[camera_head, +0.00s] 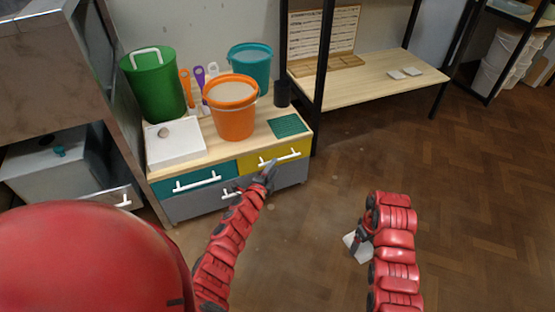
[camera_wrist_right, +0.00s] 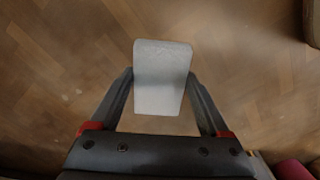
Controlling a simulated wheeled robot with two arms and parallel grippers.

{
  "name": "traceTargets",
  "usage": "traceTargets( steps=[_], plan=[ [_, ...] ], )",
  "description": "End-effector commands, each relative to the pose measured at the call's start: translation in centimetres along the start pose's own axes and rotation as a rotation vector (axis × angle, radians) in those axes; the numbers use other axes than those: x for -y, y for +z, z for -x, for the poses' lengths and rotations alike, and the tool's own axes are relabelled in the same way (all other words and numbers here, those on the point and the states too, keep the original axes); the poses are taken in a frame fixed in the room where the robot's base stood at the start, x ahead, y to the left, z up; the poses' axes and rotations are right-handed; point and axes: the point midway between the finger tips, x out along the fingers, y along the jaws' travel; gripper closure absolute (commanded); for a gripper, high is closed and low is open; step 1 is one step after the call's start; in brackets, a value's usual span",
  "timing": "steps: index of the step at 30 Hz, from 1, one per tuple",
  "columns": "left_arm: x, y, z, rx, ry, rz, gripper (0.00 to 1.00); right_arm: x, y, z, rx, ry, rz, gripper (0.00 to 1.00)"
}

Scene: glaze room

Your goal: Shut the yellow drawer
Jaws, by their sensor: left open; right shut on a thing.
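The yellow drawer (camera_head: 285,155) is at the upper right of a low cabinet, with a white bar handle (camera_head: 279,158) on its front. Its front looks about level with the teal drawer beside it; I cannot tell whether a small gap is left. My left gripper (camera_head: 270,166) is open at the yellow drawer's front, close to the left end of the handle; contact is unclear. My right gripper (camera_head: 357,238) is away to the right above the floor, shut on a pale white block (camera_wrist_right: 162,80), which also shows in the head view (camera_head: 359,248).
A teal drawer (camera_head: 190,183) and a grey drawer (camera_head: 290,176) share the cabinet. On its top stand an orange bucket (camera_head: 236,115), a green bin (camera_head: 155,85), a teal bucket (camera_head: 251,62), a white slab (camera_head: 176,146) and a green mat (camera_head: 288,125). Floor at right is free.

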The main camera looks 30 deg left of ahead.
Motion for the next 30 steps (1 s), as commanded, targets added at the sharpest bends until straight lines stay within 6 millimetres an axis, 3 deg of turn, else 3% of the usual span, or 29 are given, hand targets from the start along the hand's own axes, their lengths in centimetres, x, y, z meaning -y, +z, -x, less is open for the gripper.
traceTargets(
  steps=[3, 10, 30],
  plan=[
    [0.2, 0.1, 2.4, 0.0, 0.001, -0.002, 0.55, 0.0, 0.0, 1.0, 0.0, 0.0, 0.0, 0.74],
    [0.0, 0.1, 5.0, 0.003, 0.001, 0.0, 0.55, 0.0, 0.0, 1.7, 0.0, 0.0, 0.0, 0.74],
    [0.0, -0.1, 5.6, -0.002, -0.001, 0.003, 0.55, -0.1, 0.0, 1.9, 0.0, 0.001, -0.002, 0.74]
  ],
)
